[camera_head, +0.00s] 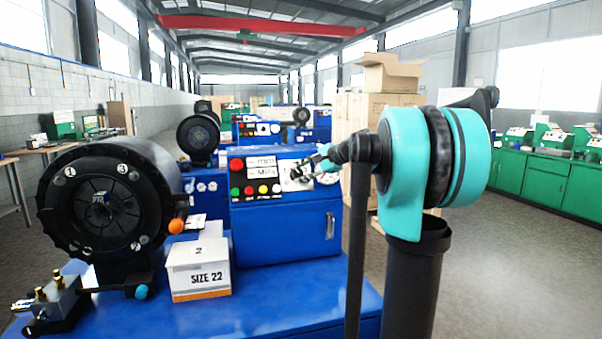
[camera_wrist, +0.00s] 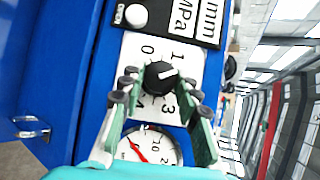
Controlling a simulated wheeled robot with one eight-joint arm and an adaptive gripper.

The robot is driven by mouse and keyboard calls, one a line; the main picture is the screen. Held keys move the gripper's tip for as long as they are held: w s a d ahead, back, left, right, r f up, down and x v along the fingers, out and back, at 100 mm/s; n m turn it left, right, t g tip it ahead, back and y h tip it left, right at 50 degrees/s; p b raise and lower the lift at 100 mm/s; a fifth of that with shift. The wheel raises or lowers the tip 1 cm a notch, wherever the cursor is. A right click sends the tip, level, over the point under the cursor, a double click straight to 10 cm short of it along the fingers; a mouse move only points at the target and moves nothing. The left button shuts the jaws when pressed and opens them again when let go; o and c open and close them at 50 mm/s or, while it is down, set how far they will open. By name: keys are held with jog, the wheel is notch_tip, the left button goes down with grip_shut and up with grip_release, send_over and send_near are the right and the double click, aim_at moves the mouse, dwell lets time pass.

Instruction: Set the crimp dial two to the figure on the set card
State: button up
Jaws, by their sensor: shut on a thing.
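The crimp dial is a black knob (camera_wrist: 158,78) on a white plate (camera_wrist: 132,49) with figures 0, 1, 3 and 4 readable; the place between 1 and 3 is partly covered by a finger. The knob's white line points up and right in the wrist view, between 1 and 3, nearer 1. My gripper (camera_wrist: 161,82) has its green fingers on both sides of the knob and is shut on it. In the head view my gripper (camera_head: 312,166) is at the blue machine's panel, and the dial is mostly hidden. I cannot pick out the set card for certain.
A white box (camera_head: 198,270) marked 2 and SIZE 22 stands on the blue bench (camera_head: 270,305). A black crimper head (camera_head: 105,205) is at the left. A gauge (camera_wrist: 150,149) with a red needle sits beside the dial. Coloured buttons (camera_head: 237,164) are left of my gripper.

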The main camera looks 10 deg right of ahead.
jog(key=m+t, duration=0.1)
jog(key=m, duration=0.2)
jog(key=m+t, duration=0.2)
jog(key=m, duration=0.1)
jog(key=shift+s+f, duration=0.15)
jog(key=shift+f, duration=0.05)
dwell(0.5)
jog(key=o, duration=1.2)
jog(key=shift+c, duration=0.2)
jog(key=v, duration=1.2)
jog(key=shift+f, duration=0.15)
jog(key=shift+s+a+f, duration=0.1)
